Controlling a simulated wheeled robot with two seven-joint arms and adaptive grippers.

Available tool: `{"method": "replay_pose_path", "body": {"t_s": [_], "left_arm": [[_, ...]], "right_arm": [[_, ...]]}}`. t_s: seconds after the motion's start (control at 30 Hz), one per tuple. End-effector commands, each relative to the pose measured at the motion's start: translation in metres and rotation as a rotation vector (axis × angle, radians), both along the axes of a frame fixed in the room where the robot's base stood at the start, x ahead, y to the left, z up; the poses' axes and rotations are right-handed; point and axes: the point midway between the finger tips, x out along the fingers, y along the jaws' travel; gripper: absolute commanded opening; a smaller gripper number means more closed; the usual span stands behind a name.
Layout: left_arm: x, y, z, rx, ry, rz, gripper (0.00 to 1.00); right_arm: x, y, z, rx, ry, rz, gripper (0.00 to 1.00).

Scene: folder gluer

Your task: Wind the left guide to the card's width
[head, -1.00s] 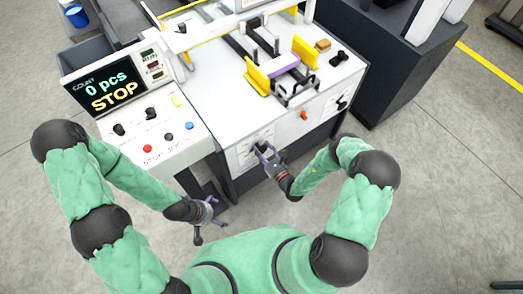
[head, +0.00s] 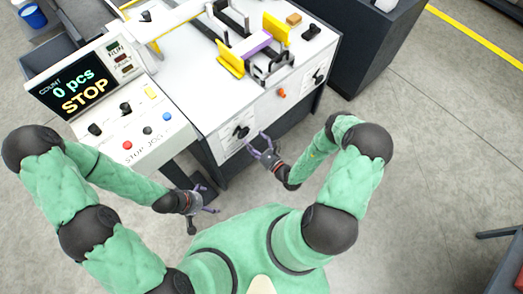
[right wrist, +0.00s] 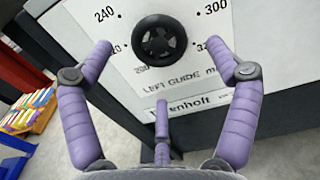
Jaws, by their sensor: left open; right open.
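The left guide knob (head: 242,131) is a black round handwheel on the machine's white front panel. In the right wrist view the knob (right wrist: 160,40) sits on a dial plate (right wrist: 180,75) marked LEFT GUIDE, with numbers such as 240 and 300 around it. My right gripper (head: 257,144) is open in front of the knob, its purple fingers spread to either side and apart from it. The yellow left guide (head: 232,58) stands on the machine top beside a purple card (head: 256,43). My left gripper (head: 207,203) is open and empty, low beside the console.
The console (head: 130,110) with buttons reads 0 pcs, STOP. A second black knob (head: 319,76) and an orange button (head: 281,94) are on the same front panel. Another yellow guide (head: 276,28) stands right of the card. Floor in front is clear.

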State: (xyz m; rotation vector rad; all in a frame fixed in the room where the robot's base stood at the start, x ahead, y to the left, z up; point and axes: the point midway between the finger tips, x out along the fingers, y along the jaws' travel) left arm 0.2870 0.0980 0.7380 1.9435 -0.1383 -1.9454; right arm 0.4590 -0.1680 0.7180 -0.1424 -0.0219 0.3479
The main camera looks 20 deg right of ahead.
Motion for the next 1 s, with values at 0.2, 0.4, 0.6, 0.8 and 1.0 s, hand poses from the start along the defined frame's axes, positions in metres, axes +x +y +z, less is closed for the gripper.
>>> {"method": "replay_pose_path", "body": {"t_s": [0.2, 0.4, 0.6, 0.8, 1.0], "left_arm": [[0.0, 0.0, 0.0, 0.0, 0.0, 0.0, 1.0], [0.0, 0.0, 0.0, 0.0, 0.0, 0.0, 1.0], [0.0, 0.0, 0.0, 0.0, 0.0, 0.0, 1.0], [0.0, 0.0, 0.0, 0.0, 0.0, 0.0, 1.0], [0.0, 0.0, 0.0, 0.0, 0.0, 0.0, 1.0]], "right_arm": [[-0.034, -0.013, 0.0, -0.001, 0.001, -0.003, 0.89], [-0.052, -0.019, 0.0, -0.001, 0.002, -0.001, 0.89], [-0.058, -0.021, 0.0, -0.001, 0.001, 0.001, 0.89], [-0.058, -0.02, 0.0, -0.001, 0.0, 0.001, 0.89], [-0.058, -0.021, 0.0, -0.001, 0.0, 0.001, 0.89]]}}
